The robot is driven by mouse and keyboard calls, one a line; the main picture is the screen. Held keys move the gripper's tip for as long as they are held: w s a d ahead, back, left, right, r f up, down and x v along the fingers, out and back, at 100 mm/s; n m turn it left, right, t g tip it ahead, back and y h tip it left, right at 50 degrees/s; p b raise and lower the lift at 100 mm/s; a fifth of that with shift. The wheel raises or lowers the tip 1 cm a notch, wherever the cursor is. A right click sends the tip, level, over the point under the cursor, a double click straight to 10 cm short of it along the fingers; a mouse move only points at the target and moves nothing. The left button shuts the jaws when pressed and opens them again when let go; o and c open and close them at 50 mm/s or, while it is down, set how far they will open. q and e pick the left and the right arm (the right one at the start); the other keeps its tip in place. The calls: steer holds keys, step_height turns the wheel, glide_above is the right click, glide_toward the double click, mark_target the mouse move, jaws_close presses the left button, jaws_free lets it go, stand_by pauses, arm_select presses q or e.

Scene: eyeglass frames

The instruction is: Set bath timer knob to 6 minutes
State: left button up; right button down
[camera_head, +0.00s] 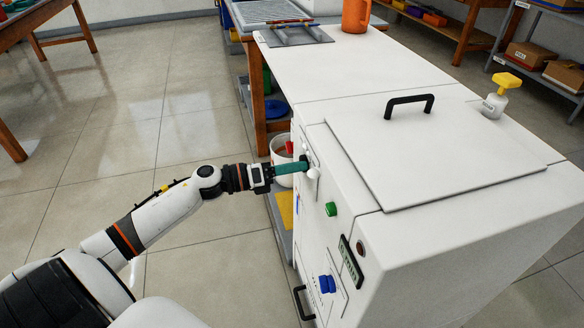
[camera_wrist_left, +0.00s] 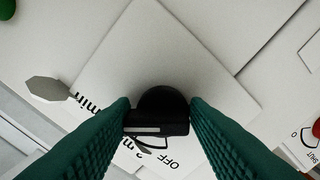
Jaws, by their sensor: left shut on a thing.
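The black timer knob (camera_wrist_left: 160,108) sits on a pale dial plate (camera_wrist_left: 150,50) in the left wrist view. Part of the print is hidden by the knob and fingers. My left gripper (camera_wrist_left: 160,122) has its green ribbed fingers shut on the knob, one on each side. In the head view my left gripper (camera_head: 303,165) reaches the side panel of the white cabinet (camera_head: 450,240). The knob is mostly hidden there. My right gripper is in neither view.
A pale lever (camera_head: 313,174) stands out beside the fingers. A green button (camera_head: 331,209), a display (camera_head: 351,260) and a blue knob (camera_head: 327,284) are lower on the panel. A white bucket (camera_head: 284,150) stands behind my gripper.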

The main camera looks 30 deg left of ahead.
arm_select(q)
steer(key=shift+r, duration=0.2)
steer(key=o, duration=0.9)
steer(key=shift+d, duration=0.1)
steer(key=shift+s, duration=0.1)
steer(key=shift+f, duration=0.1)
steer(key=v, duration=1.2)
steer(key=shift+p, duration=0.4)
